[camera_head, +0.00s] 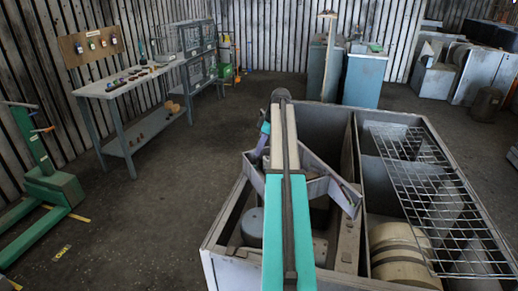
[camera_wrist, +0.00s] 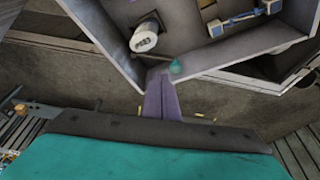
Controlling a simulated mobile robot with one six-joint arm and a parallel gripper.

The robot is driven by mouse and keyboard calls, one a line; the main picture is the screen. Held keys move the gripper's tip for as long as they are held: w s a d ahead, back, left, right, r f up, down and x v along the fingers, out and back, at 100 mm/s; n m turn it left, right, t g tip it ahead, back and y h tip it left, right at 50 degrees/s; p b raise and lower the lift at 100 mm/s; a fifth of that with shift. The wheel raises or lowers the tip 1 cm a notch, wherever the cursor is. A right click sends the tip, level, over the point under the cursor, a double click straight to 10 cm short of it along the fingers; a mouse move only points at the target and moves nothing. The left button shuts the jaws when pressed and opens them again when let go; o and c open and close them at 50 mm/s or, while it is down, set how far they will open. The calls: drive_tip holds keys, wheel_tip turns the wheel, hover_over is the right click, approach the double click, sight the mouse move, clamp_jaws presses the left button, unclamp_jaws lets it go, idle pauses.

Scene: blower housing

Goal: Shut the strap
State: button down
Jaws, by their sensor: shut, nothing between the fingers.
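A pale angular metal band (camera_head: 318,187) lies across the open grey housing (camera_head: 208,262) in the head view; it may be the strap, but I cannot single it out surely. In the wrist view, a pale flat bar (camera_wrist: 245,52) runs right from a small teal knob (camera_wrist: 176,66), and another edge runs up to the left. My gripper (camera_wrist: 161,78) is shut and empty, its purple fingers close to the knob and the corner. I cannot tell if they touch. In the head view, my gripper (camera_head: 247,157) is beside the band's left end. My arm hides the middle of the housing.
A wire rack (camera_head: 440,205) leans over the housing's right part, above a beige drum (camera_head: 400,252). A white cylinder (camera_wrist: 145,37) sits inside the angular frame in the wrist view. A workbench (camera_head: 130,80) and green pallet jack (camera_head: 45,185) stand left.

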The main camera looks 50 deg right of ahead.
sight(259, 163)
drive_tip(key=p+x, duration=0.2)
drive_tip(key=x, duration=0.6)
drive_tip(key=shift+w+f, duration=0.1)
idle(0.3)
drive_tip(key=shift+d, duration=0.1)
drive_tip(key=shift+s+d+b, duration=0.3)
drive_tip(key=shift+s+b, duration=0.2)
drive_tip(key=shift+b, duration=0.05)
drive_tip(key=shift+s+d+b, duration=0.3)
drive_tip(key=shift+s+b, duration=0.2)
drive_tip(key=shift+s, duration=0.05)
drive_tip(key=w+d+p+v, duration=0.1)
drive_tip(key=p+v, duration=0.3)
drive_tip(key=v, duration=0.5)
drive_tip(key=shift+r, duration=0.5)
